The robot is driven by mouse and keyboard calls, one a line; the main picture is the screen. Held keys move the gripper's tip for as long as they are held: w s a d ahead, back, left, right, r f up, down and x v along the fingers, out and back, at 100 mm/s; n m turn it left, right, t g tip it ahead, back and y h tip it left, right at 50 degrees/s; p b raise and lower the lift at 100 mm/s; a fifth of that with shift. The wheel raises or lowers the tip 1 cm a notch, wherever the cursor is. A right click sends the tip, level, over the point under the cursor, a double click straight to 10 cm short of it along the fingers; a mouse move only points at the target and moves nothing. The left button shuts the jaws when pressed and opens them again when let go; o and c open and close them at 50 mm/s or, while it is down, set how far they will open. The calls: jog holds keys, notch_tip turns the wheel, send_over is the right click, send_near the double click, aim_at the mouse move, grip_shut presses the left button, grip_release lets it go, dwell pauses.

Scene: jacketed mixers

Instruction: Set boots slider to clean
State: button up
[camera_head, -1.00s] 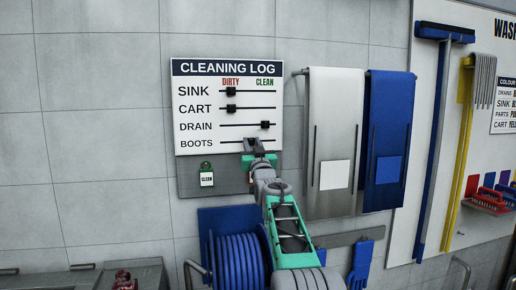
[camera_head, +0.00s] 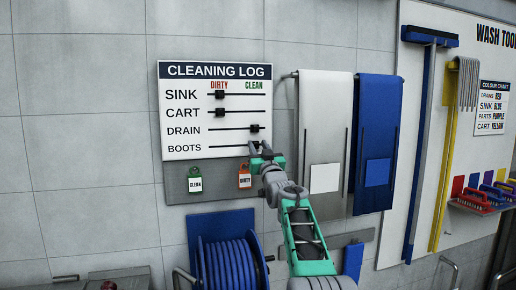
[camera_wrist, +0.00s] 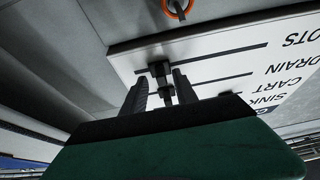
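The white cleaning log board (camera_head: 175,98) hangs on the wall with SINK, CART, DRAIN and BOOTS rows. My gripper (camera_head: 260,150) is at the right, CLEAN-side part of the BOOTS row and hides its knob in the head view. In the wrist view the board is upside down. There the dark boots slider (camera_wrist: 158,68) sits near the CLEAN end, almost in line with the drain slider (camera_wrist: 167,95). My gripper's fingers (camera_wrist: 161,78) stand on either side of the sliders, apparently open with gaps. Whether they touch the boots slider is unclear.
The sink slider (camera_head: 220,94) and cart slider (camera_head: 220,112) are toward DIRTY; the drain slider is toward CLEAN. A green CLEAN tag (camera_head: 195,180) and an orange DIRTY tag (camera_head: 244,177) hang below. White (camera_head: 322,120) and blue (camera_head: 376,125) aprons hang close on the right.

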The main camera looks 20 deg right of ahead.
jog(key=shift+s+f, duration=0.2)
jog(key=shift+f, duration=0.05)
jog(key=b+v, duration=0.3)
jog(key=v, duration=0.4)
jog(key=shift+s+b, duration=0.2)
jog(key=shift+b, duration=0.2)
jog(key=shift+a, duration=0.15)
jog(key=s+a+f+g+y+p, duration=0.1)
jog(key=s+a+f+g, duration=0.45)
jog(key=a+f, duration=0.35)
jog(key=s+a+f+g+y+p, duration=0.2)
jog(key=s+a+f+g, duration=0.2)
jog(key=s+a+f, duration=0.45)
jog(key=s+a+f+g, duration=0.2)
jog(key=s+f+g, duration=0.3)
jog(key=s+f, duration=0.5)
jog(key=s+a+f+n+g+p, duration=0.1)
jog(key=s+f+g, duration=0.3)
jog(key=s+f, duration=0.6)
jog(key=s+a, duration=0.1)
jog(key=s, duration=0.6)
jog(key=shift+a+f+n+g+p, duration=0.2)
jog(key=shift+n+g+p, duration=0.1)
jog(key=shift+g, duration=0.05)
